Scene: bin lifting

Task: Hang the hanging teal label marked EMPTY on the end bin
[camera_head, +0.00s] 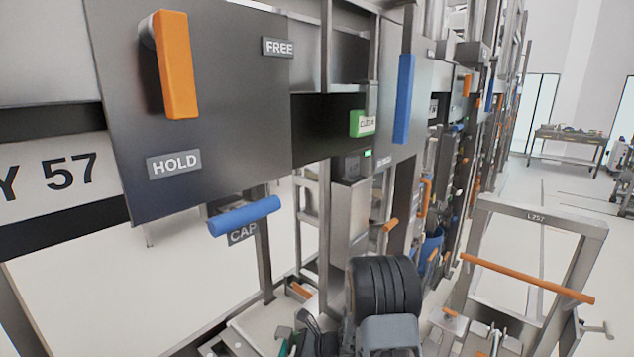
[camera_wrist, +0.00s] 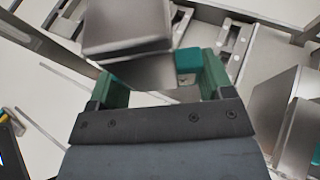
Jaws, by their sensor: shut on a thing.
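In the wrist view my gripper (camera_wrist: 163,84) has its two green fingers on either side of a gap. A small teal piece (camera_wrist: 188,60), which looks like the label, sits in this gap against the right finger, and I take it as held. No lettering on it can be read. A grey metal box-like part (camera_wrist: 128,25) lies just beyond the left finger; I cannot tell whether it is the end bin. In the head view my arm's dark wrist covers the lower middle, and no EMPTY marking can be read.
In the head view a dark panel with an orange handle (camera_head: 174,66) and a HOLD plate (camera_head: 174,164) stands at left. A blue handle (camera_head: 245,216) juts out below it. A grey frame with an orange bar (camera_head: 525,278) stands at right. Open floor lies beyond.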

